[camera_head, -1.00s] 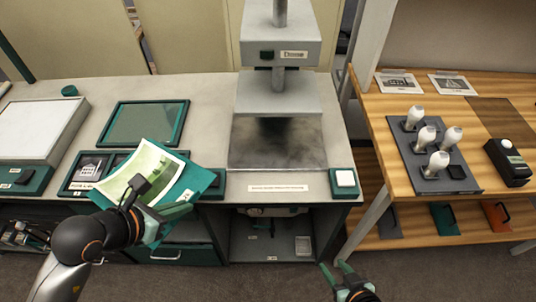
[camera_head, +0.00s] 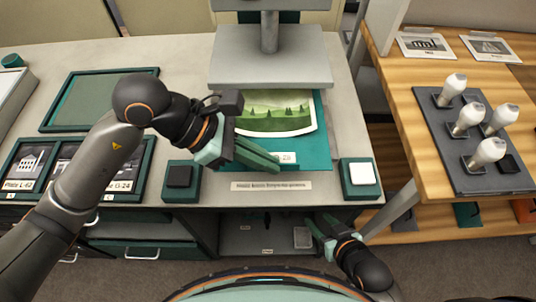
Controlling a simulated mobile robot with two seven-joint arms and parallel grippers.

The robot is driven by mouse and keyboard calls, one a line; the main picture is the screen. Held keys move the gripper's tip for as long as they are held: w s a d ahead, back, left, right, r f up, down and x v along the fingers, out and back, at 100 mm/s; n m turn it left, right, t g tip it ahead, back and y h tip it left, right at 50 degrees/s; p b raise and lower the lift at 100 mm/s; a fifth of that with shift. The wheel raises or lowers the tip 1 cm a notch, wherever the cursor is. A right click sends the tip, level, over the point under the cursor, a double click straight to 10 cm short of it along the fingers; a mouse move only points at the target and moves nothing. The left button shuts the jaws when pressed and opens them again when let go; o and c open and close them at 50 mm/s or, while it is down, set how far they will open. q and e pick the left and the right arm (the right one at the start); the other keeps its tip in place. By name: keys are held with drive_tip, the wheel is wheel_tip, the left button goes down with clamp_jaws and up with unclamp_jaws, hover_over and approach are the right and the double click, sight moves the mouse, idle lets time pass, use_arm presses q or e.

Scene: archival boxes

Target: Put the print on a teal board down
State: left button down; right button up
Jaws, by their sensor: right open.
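The print (camera_head: 276,113), a green landscape with trees and pale borders, lies on the teal board (camera_head: 316,152). The board is under the raised grey upper plate (camera_head: 270,70) of the press, over the press bed. Its far part is hidden by that plate. My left gripper (camera_head: 262,158) is at the board's near left side, its fingers together over that edge. I cannot tell whether the board fully rests on the bed. My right gripper (camera_head: 322,232) is open and empty, low in front of the bench.
A black-button block (camera_head: 180,180) and a white-button block (camera_head: 360,176) flank the press front, with a label strip (camera_head: 271,185) between them. Framed plates (camera_head: 28,165) and a green-rimmed tray (camera_head: 98,98) lie left. A wooden table (camera_head: 395,110) at right holds several white-topped tools (camera_head: 468,118).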

use_arm(q)
wheel_tip(320, 180, down, 4)
drive_tip(key=shift+s+f, duration=0.15)
drive_tip(key=shift+f, duration=0.05)
drive_tip(key=shift+f+b, duration=0.3)
drive_tip(key=shift+f, duration=1.7)
use_arm(e)
drive_tip(key=shift+s+d+f, duration=0.2)
drive_tip(key=shift+s+f, duration=0.3)
drive_tip(key=shift+f, duration=0.15)
use_arm(q)
drive_tip(key=c, duration=1.5)
unclamp_jaws()
drive_tip(key=shift+f+b, duration=0.2)
drive_tip(key=shift+b, duration=0.2)
drive_tip(key=o, duration=0.4)
drive_tip(key=shift+o, duration=0.2)
use_arm(e)
drive_tip(key=shift+w, duration=0.1)
use_arm(q)
drive_tip(key=shift+r, duration=0.1)
